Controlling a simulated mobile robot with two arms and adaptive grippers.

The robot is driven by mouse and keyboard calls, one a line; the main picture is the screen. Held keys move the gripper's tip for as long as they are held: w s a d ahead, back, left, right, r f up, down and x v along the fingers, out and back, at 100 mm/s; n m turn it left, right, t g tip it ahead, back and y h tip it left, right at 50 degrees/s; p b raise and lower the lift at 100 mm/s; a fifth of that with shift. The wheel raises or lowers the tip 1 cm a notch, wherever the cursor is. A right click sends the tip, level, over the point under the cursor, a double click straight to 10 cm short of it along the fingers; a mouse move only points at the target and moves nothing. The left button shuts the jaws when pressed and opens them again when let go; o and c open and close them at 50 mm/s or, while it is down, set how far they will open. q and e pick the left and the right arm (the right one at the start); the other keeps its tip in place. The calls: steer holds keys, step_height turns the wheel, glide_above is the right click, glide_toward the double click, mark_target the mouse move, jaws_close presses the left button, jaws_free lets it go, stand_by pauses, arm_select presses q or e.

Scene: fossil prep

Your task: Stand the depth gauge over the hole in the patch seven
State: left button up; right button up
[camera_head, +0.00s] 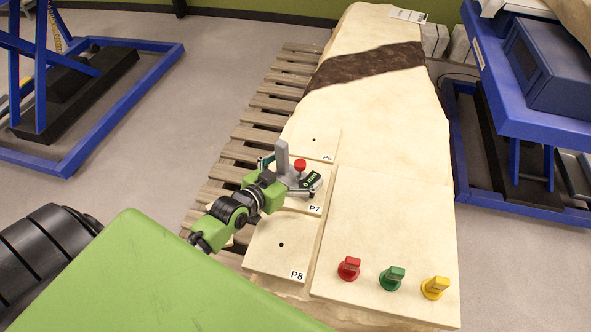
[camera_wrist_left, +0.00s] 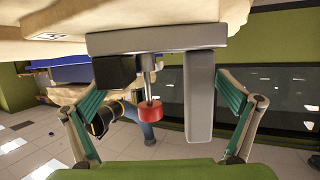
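The depth gauge (camera_head: 282,158) has a grey base, a grey upright and a red knob. It stands upright on patch seven (camera_head: 316,209), labelled P7; the hole there is hidden behind the gauge and gripper. In the left wrist view the gauge (camera_wrist_left: 199,98) shows its grey base at the top, with the red knob and upright hanging below. My left gripper (camera_head: 290,175) is around the gauge. In the left wrist view my left gripper (camera_wrist_left: 160,105) has its fingers spread on both sides, with gaps to the gauge. My right gripper is not in view.
Red (camera_head: 348,268), green (camera_head: 392,279) and yellow (camera_head: 435,288) knobbed pieces stand on the pale slab at right. Blue frames stand on both sides.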

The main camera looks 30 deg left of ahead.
arm_select(q)
steer(key=shift+s+f, duration=0.2)
steer(key=shift+f, duration=0.15)
steer(key=shift+s, duration=0.15)
steer(key=v, duration=0.6)
steer(key=shift+s+a+r, duration=0.1)
steer(key=shift+s+r, duration=0.1)
steer(key=shift+r, duration=0.05)
steer(key=shift+s+r, duration=0.3)
steer(key=shift+s, duration=0.15)
stand_by(0.5)
